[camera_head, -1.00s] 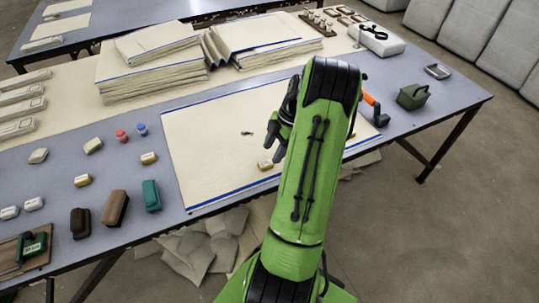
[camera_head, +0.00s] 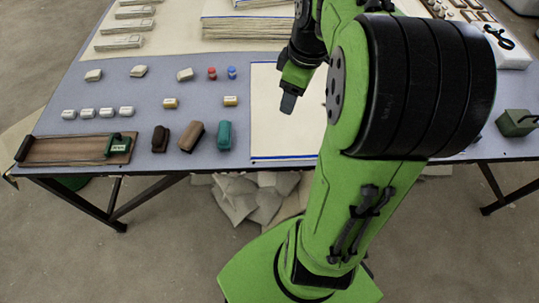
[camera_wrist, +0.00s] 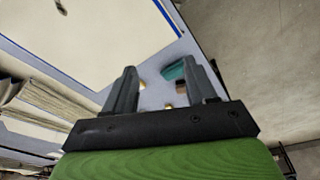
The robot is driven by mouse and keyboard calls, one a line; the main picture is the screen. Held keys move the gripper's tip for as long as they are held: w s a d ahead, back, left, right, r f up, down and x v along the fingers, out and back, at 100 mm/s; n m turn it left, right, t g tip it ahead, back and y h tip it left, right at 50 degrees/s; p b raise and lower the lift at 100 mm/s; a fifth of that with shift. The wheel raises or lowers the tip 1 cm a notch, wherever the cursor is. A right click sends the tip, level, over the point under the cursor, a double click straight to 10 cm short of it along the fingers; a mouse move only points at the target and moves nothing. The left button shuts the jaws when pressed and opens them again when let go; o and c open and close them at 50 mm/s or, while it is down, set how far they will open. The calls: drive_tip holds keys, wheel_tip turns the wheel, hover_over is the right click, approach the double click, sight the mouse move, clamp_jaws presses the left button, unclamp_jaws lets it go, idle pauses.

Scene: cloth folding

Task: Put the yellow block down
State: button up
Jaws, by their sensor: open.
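Two small yellow-tan blocks with pale tops stand on the grey table, a left one (camera_head: 170,103) and a right one (camera_head: 231,101), just left of the cream cloth (camera_head: 268,135). I cannot tell which is the task's block. A small yellowish block (camera_wrist: 142,85) and a teal block (camera_wrist: 174,71) show on the table beyond the fingers.
Brown blocks (camera_head: 192,136) and a teal block (camera_head: 224,135) stand near the table's front edge. Red and blue pieces (camera_head: 222,73) stand behind. A wooden board (camera_head: 70,150) lies at left. Stacked cloth (camera_head: 250,24) is at the back. My arm hides the cloth's right part.

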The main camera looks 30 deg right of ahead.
drive_tip(key=s+a+r+m+t, duration=0.1)
drive_tip(key=s+a+m+t, duration=0.2)
drive_tip(key=s+a, duration=0.9)
drive_tip(key=a+m, duration=0.2)
drive_tip(key=m, duration=0.1)
drive_tip(key=shift+s+r+m+t, duration=0.15)
drive_tip(key=shift+r+m+t, duration=0.15)
drive_tip(key=shift+r+t, duration=0.1)
wheel_tip(320, 180, up, 11)
drive_tip(key=p, duration=1)
drive_tip(key=shift+p, duration=0.35)
drive_tip(key=shift+a, duration=0.1)
